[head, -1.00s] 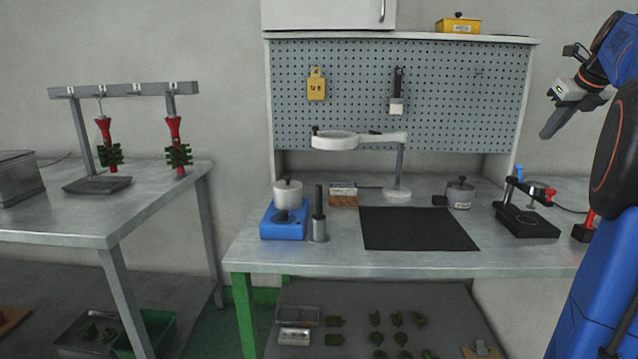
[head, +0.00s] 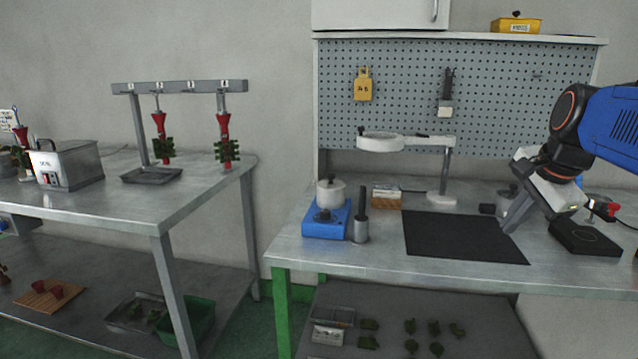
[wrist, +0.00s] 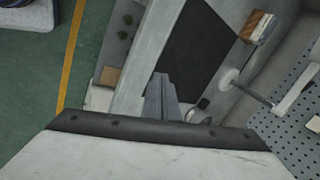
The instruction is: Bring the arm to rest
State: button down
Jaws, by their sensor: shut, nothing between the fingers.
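My gripper (head: 511,222) is at the right of the head view, above the right part of the workbench (head: 345,262), just right of the black mat (head: 460,236). Its fingers point down and are together, with nothing between them. In the wrist view the closed fingers (wrist: 161,88) show in the middle, with the black mat (wrist: 195,50) beyond them. My blue arm reaches in from the right edge of the head view. The gripper partly hides the small metal pot behind it.
A magnifier lamp (head: 440,170) stands behind the mat. A blue burner (head: 325,222) with a white pot is at the bench's left. A black device (head: 585,238) stands right of my gripper. A side table at left carries a rack (head: 180,87) with red-and-green pieces.

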jog(key=s+a+f+n, duration=0.5)
jog(key=s+f+n, duration=0.3)
jog(key=f, duration=0.1)
jog(key=s+a+f+n, duration=0.6)
jog(key=s+f+n, duration=0.2)
jog(key=s+f, duration=0.1)
jog(key=shift+a+f+n+g, duration=0.15)
jog(key=shift+f+n+g, duration=0.25)
jog(key=shift+f, duration=0.2)
jog(key=shift+s, duration=0.1)
